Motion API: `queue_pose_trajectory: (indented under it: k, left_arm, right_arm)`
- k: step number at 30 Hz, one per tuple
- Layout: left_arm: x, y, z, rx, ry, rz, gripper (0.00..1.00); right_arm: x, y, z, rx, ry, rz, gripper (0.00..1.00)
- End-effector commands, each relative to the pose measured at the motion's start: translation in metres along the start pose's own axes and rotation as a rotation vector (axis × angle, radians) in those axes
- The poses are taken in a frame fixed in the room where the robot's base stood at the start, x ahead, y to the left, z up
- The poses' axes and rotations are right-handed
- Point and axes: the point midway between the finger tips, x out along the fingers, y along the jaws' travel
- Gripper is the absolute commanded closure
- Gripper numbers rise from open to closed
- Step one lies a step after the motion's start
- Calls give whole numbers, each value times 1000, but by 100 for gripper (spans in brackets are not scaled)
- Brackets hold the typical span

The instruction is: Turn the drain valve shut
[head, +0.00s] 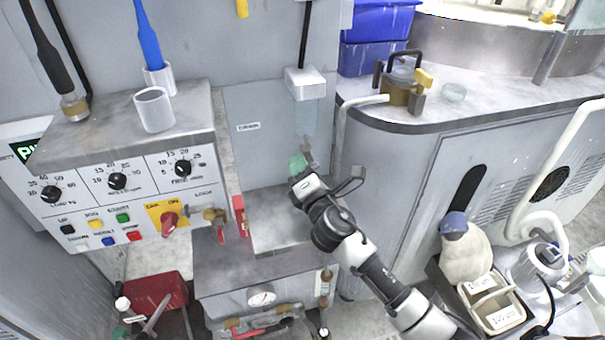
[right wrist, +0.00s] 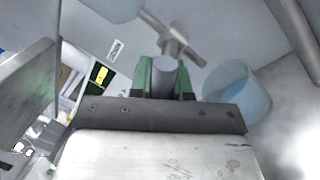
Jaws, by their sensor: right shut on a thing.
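The drain valve (right wrist: 175,45) shows in the right wrist view as a grey metal cross-shaped fitting with a round stub. My right gripper (right wrist: 164,80) has its green fingers on both sides of the stub and is shut on it. In the head view, my right gripper (head: 300,164) is at the grey wall panel, right of and below the drain label (head: 248,127). The valve is mostly hidden there by the gripper and wrist. The lever's exact angle cannot be told. My left gripper is not in view.
A white box (head: 305,83) with a clear tube below it hangs just above my right gripper. A control panel (head: 118,185) with knobs stands at the left. A counter (head: 440,118) is at the right. A metal box with a gauge (head: 262,296) is below.

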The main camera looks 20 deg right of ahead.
Motion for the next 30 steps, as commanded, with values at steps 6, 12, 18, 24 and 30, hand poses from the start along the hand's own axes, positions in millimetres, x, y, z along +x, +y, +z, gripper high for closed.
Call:
queue_pose_trajectory:
  k: [6, 12, 18, 24, 30]
  left_arm:
    - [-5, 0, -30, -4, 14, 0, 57]
    - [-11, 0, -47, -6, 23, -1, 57]
    - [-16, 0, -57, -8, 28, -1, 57]
    - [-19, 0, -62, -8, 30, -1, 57]
    - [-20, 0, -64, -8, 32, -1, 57]
  right_arm:
    - [0, 3, -1, 203, -39, -2, 100]
    - [1, 7, 1, 353, -69, -2, 100]
    - [2, 9, 3, 461, -90, -3, 100]
    - [2, 11, 4, 522, -102, -3, 100]
    - [2, 11, 4, 544, -106, -4, 100]
